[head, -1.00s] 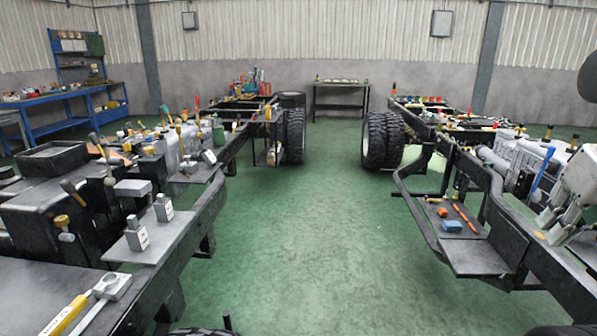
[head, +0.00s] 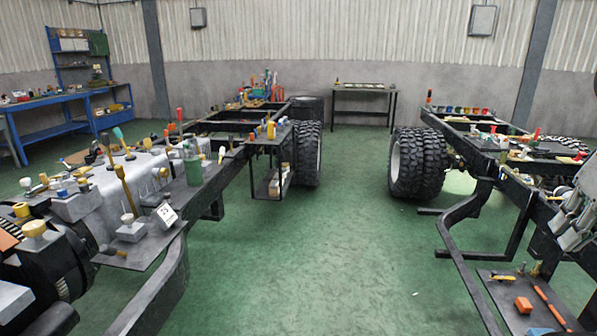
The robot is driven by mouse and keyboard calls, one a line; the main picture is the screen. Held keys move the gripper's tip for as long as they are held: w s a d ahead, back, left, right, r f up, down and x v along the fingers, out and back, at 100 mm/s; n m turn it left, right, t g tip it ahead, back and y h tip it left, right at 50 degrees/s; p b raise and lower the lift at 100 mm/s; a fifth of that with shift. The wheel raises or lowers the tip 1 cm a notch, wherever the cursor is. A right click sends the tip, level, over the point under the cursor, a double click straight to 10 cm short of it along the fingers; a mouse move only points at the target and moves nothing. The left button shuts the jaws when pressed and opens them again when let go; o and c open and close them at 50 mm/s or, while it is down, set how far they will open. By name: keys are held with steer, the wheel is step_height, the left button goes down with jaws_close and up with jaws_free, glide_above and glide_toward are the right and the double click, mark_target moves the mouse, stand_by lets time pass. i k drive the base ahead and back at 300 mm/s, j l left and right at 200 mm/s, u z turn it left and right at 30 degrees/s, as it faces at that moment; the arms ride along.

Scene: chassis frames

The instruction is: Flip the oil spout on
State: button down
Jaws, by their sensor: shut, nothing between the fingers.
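I cannot pick out an oil spout for certain. A green can or jar (head: 192,168) stands upright on a dark plate on the left chassis; it is too small to make out a spout. My gripper (head: 572,222) is at the right edge, partly cut off by the frame. It is shut and empty, and it appears in front of the right chassis, well away from the green can.
The left chassis (head: 235,195) carries many handled tools and yellow caps. A right chassis (head: 466,212) has a low tray (head: 505,300) with an orange block (head: 523,305). The green floor (head: 330,240) between them is clear. A table (head: 365,88) stands at the back wall.

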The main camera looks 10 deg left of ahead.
mark_target(188, 149)
steer(key=i+j+u, duration=0.1)
steer(key=i+u, duration=0.2)
steer(key=i, duration=0.4)
steer(key=i+u, duration=0.25)
steer(key=i, duration=0.45)
steer(key=i+l+u, duration=0.3)
steer(key=i, duration=0.4)
steer(key=i+u, duration=0.1)
steer(key=i, duration=0.45)
steer(key=u, duration=0.25)
